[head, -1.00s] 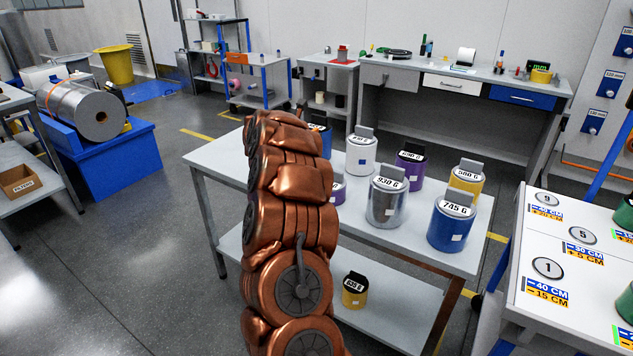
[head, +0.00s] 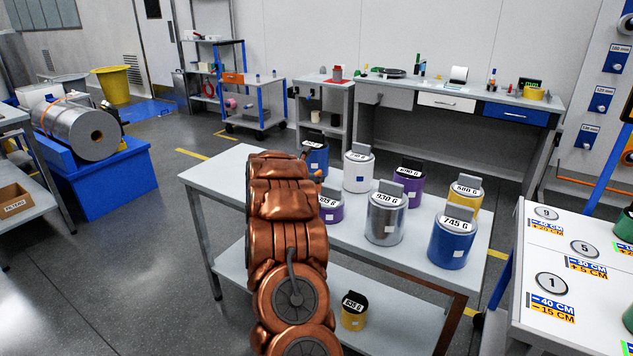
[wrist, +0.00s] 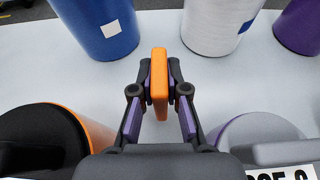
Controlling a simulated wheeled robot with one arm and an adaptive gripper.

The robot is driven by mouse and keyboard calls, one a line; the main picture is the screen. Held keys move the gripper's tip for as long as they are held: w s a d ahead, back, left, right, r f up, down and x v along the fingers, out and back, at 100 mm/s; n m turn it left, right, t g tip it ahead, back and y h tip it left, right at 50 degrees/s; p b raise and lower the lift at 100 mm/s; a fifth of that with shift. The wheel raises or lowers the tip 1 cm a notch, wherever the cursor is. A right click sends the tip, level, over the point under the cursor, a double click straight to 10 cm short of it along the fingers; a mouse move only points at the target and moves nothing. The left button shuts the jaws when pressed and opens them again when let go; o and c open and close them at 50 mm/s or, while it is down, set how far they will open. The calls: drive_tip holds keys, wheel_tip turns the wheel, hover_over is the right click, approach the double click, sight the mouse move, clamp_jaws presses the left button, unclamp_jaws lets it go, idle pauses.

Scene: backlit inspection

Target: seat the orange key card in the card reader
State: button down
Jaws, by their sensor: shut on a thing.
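My gripper (wrist: 159,88) is shut on the orange key card (wrist: 160,75) in the wrist view. The card stands upright between the fingertips, narrow edge toward the camera, above the pale table top. In the head view a small orange patch, likely the card (head: 319,175), shows beside my arm, near the blue canister; my arm hides most of the gripper. I cannot pick out the card reader with certainty in either view.
The grey table (head: 225,170) carries several labelled canisters. A blue canister (wrist: 100,25) and a white one (wrist: 215,22) stand beyond the gripper. An orange canister with a black top (wrist: 45,135) and a grey-topped one (wrist: 255,140) flank it closely.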

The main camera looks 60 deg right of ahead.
drive_tip(key=shift+f, duration=0.3)
drive_tip(key=shift+f, duration=0.2)
drive_tip(key=c, duration=1.2)
unclamp_jaws()
drive_tip(key=shift+r, duration=0.2)
drive_tip(key=shift+a+r, duration=0.1)
drive_tip(key=shift+a, duration=0.45)
drive_tip(key=b+v, duration=0.1)
drive_tip(key=v, duration=1)
drive_tip(key=shift+s+d+r+b, duration=0.1)
drive_tip(key=shift+b, duration=0.3)
